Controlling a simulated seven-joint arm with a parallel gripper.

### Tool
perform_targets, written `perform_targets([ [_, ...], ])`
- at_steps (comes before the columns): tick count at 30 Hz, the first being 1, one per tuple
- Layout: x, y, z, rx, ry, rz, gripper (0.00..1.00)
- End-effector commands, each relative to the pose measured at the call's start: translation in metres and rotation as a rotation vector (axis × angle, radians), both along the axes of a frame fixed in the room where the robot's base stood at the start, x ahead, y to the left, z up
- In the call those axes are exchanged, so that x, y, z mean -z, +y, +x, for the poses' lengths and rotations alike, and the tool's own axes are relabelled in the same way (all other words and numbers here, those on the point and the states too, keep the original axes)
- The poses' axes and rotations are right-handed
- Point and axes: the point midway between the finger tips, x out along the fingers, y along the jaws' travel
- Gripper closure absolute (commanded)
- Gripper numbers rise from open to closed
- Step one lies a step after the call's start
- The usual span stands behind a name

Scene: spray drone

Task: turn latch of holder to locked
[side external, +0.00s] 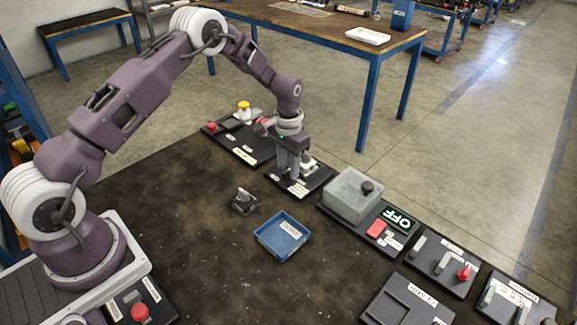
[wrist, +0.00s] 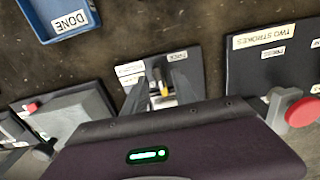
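My gripper (side external: 293,172) points down over a small black plate (side external: 318,186) at the far edge of the table. In the wrist view its two grey fingers stand apart, on either side of a small fixture with a yellow part (wrist: 165,90) and pale metal. I cannot tell whether the fingers touch it. The black plate (wrist: 192,66) carries white labels, also seen in the wrist view. The fingers cover much of the fixture in the side view. The holder's latch and its setting cannot be made out clearly.
A plate with a red button (side external: 212,127) and a yellow-topped part (side external: 244,107) stands left of my gripper. A grey box (side external: 352,193) and an OFF sign (side external: 399,219) stand right. A blue tray (side external: 283,250) and a small grey part (side external: 243,201) lie nearer.

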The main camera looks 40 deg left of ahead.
Motion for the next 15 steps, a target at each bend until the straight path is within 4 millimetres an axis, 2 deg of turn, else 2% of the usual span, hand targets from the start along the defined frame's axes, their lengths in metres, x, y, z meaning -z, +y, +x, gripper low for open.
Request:
perform_targets([
  [2, -0.006, 0.000, 0.000, 0.000, -0.001, 0.000, 0.67],
  [9, -0.054, 0.000, 0.001, 0.000, -0.004, 0.001, 0.67],
  [15, -0.071, 0.000, 0.000, 0.000, -0.001, 0.000, 0.67],
])
